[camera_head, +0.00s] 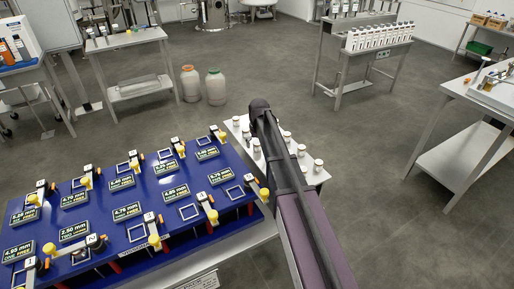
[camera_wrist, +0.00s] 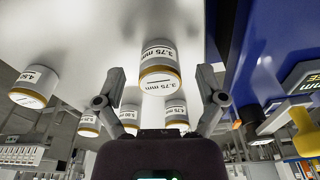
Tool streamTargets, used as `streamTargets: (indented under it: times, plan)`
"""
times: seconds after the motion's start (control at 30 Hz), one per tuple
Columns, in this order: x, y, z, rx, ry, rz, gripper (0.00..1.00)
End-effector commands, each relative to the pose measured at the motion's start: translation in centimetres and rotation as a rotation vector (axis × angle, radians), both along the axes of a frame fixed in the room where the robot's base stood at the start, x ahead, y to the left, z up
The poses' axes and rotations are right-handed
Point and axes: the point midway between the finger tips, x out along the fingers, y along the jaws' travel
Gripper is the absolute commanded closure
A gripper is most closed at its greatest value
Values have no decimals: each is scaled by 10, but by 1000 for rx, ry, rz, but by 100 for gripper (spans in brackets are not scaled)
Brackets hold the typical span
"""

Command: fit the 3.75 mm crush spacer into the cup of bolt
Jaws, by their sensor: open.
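In the wrist view a white cylindrical spacer with a gold band, labelled 3.75 mm (camera_wrist: 159,71), stands between the fingers of my open gripper (camera_wrist: 161,76). Gaps show between it and both fingers. A second spacer labelled 3.75 mm (camera_wrist: 176,112) stands behind it. In the head view the blue board (camera_head: 143,232) holds several yellow-knobbed levers, square frames and size plates, one reading about 3.75 mm (camera_head: 175,191). Small digits mark some bolt stations, but I cannot tell which cup is the bolt's. My arm hides the gripper in the head view.
More spacers stand on the white table (camera_head: 311,180) beside the board, including one marked 4.50 or similar (camera_wrist: 33,87) and one marked 5.00 mm (camera_wrist: 131,116). The blue board's edge (camera_wrist: 262,45) is close on the right in the wrist view. Open floor lies beyond.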

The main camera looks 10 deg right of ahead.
Motion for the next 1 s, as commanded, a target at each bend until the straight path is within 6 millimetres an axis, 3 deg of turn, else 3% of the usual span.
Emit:
streamTargets:
  times: [0.2, 0.5, 1.0]
  plan:
    - [0, 0, 0, 0, 0, 0, 11]
    - [0, 0, 0, 0, 0, 0, 100]
    - [0, 1, 4, 0, 0, 1, 100]
